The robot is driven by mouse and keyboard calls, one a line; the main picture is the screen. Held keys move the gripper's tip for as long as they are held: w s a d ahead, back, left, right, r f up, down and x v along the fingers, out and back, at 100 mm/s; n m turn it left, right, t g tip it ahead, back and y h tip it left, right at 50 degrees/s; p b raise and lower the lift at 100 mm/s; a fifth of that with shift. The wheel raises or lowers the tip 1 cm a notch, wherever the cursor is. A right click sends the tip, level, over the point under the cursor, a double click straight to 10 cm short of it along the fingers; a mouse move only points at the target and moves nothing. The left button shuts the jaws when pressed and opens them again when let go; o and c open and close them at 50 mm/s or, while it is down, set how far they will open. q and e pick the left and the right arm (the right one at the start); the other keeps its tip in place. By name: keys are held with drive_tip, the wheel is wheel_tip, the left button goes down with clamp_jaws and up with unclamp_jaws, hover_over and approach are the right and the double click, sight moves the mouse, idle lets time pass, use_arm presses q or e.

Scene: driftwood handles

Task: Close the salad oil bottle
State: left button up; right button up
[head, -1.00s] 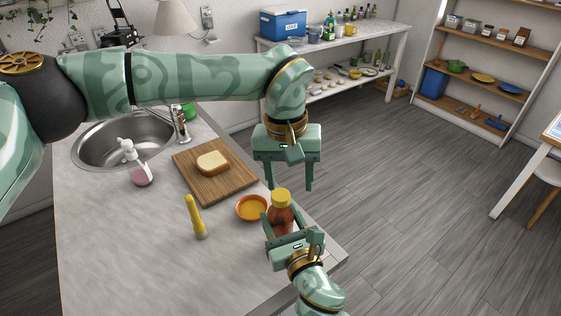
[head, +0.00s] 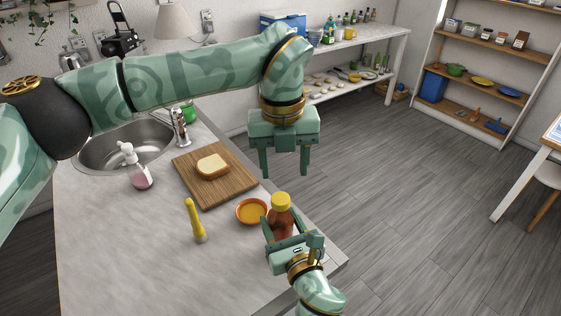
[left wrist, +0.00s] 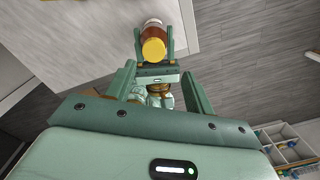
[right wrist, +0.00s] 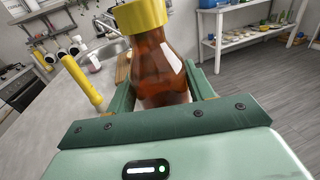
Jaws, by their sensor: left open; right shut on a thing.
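The salad oil bottle (head: 280,222) is brown with a yellow cap (head: 281,200) on its top. It stands upright near the counter's right edge. My right gripper (head: 281,238) is shut on the bottle's body from the front; the bottle fills the space between its fingers in the right wrist view (right wrist: 163,65). My left gripper (head: 284,172) is open and empty, above and a little behind the cap, fingers pointing down. In the left wrist view the yellow cap (left wrist: 153,48) shows beyond the open fingers. Whether the cap is fully tightened cannot be told.
An orange bowl (head: 252,211) stands just left of the bottle. A yellow upright object (head: 195,221) is further left. A cutting board (head: 232,192) with bread (head: 212,166), a soap bottle (head: 137,172) and the sink (head: 95,155) lie behind. The front-left counter is clear.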

sight(280, 198)
use_arm(q)
drive_tip(key=n, duration=0.5)
drive_tip(key=shift+a+n, duration=0.25)
drive_tip(key=shift+n, duration=0.15)
drive_tip(key=n, duration=0.5)
drive_tip(key=shift+a, duration=0.1)
drive_tip(key=shift+f, duration=4)
drive_tip(key=c, duration=1)
